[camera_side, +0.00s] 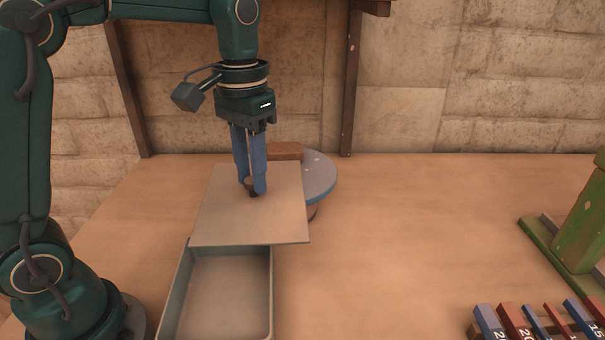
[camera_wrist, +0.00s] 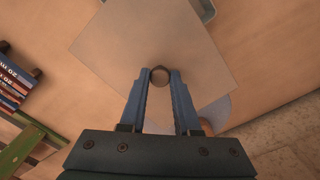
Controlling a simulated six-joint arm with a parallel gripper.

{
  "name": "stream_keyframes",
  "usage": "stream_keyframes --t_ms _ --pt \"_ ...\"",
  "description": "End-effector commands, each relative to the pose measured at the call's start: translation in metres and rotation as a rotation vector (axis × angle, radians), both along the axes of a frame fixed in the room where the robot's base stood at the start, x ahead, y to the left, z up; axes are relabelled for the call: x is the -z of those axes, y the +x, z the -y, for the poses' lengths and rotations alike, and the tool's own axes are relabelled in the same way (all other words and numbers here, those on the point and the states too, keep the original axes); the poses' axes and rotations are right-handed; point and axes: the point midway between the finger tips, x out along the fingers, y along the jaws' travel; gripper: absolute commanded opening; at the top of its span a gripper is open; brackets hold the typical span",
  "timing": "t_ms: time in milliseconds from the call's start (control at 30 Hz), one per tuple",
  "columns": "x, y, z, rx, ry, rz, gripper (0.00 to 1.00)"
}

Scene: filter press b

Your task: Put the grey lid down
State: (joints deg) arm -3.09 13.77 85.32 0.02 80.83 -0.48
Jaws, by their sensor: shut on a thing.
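The grey lid (camera_side: 230,215) is a flat square plate with a small dark round knob (camera_wrist: 160,75) at its middle. My gripper (camera_side: 253,190) points down with its blue fingers shut on the knob; the wrist view also shows the fingertips (camera_wrist: 160,76) on either side of it. The lid appears level and hangs over the far edge of the open grey box (camera_side: 222,290), hiding that end of it. It also covers part of a round blue stand (camera_side: 320,178). I cannot tell whether the lid touches either one.
A brown block (camera_side: 286,151) lies on the blue stand behind my gripper. A green wooden frame (camera_side: 577,225) stands at the right. Several red and blue numbered blocks (camera_side: 515,322) sit at the front right. The table (camera_side: 410,240) between is bare.

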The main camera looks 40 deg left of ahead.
Motion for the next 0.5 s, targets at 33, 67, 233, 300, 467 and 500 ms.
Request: stream_keyframes --t_ms 33,67,233,300,467,500 --pt "0.004 0.010 0.015 -0.014 0.000 -0.003 0.00" --pt "0.005 0.016 0.024 -0.032 0.000 -0.003 0.00" --pt "0.016 0.039 0.071 -0.122 0.000 -0.003 0.00" --pt "0.021 0.044 0.086 -0.148 0.001 -0.004 0.00" --pt "0.034 0.051 0.113 -0.174 0.001 -0.004 0.00" --pt "0.039 0.052 0.119 -0.172 0.001 -0.005 0.00"
